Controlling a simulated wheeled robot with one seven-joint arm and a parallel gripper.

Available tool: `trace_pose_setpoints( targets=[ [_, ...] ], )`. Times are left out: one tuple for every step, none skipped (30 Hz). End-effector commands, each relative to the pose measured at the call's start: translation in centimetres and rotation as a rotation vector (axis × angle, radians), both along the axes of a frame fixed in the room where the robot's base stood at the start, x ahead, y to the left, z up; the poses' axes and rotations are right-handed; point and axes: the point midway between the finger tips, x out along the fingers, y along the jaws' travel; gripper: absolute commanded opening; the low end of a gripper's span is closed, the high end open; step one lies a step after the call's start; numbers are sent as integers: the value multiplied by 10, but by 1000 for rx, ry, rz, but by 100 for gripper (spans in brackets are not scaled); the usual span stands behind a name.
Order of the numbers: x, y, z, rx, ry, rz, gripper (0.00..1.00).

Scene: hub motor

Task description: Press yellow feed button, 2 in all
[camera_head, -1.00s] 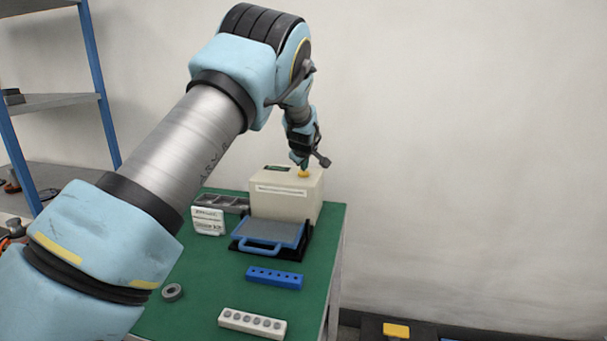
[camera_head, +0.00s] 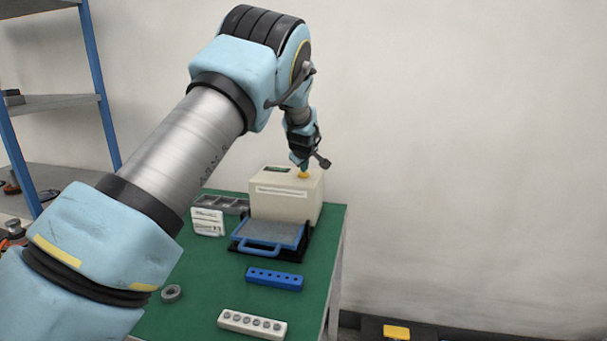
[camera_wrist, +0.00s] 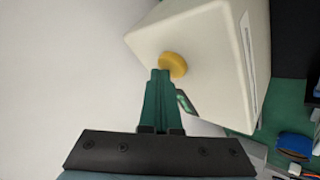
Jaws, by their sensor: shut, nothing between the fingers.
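The yellow feed button (camera_head: 304,175) sits on top of a cream box-shaped machine (camera_head: 285,206) at the back of the green table. It also shows in the wrist view (camera_wrist: 173,65), on the machine's top face. My gripper (camera_head: 303,166) points down at the button from above, its green fingers closed together with nothing between them. In the wrist view the fingertips (camera_wrist: 160,72) overlap the near edge of the button. I cannot tell whether they touch it.
A blue-handled tray (camera_head: 268,234) lies in front of the machine. A blue block with holes (camera_head: 274,278), a white block with round sockets (camera_head: 252,324) and a grey ring (camera_head: 171,293) lie on the green table (camera_head: 210,290). A blue-framed shelf (camera_head: 100,90) stands left.

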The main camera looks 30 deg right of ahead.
Motion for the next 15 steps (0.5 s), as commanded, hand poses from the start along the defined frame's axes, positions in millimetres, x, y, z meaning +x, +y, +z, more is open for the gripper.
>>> trace_pose_setpoints(
  targets=[
    [0,0,4,0,0,0,0],
    [0,0,6,0,0,0,0],
    [0,0,8,0,0,0,0],
    [0,0,9,0,0,0,0],
    [0,0,11,0,0,0,0],
    [0,0,12,0,0,0,0],
    [0,0,12,0,0,0,0],
    [0,0,13,0,0,0,0],
    [0,0,13,0,0,0,0],
    [0,0,13,0,0,0,0],
    [0,0,13,0,0,0,0],
    [0,0,13,0,0,0,0],
    [0,0,13,0,0,0,0],
    [0,0,13,0,0,0,0],
    [0,0,13,0,0,0,0]
  ],
)
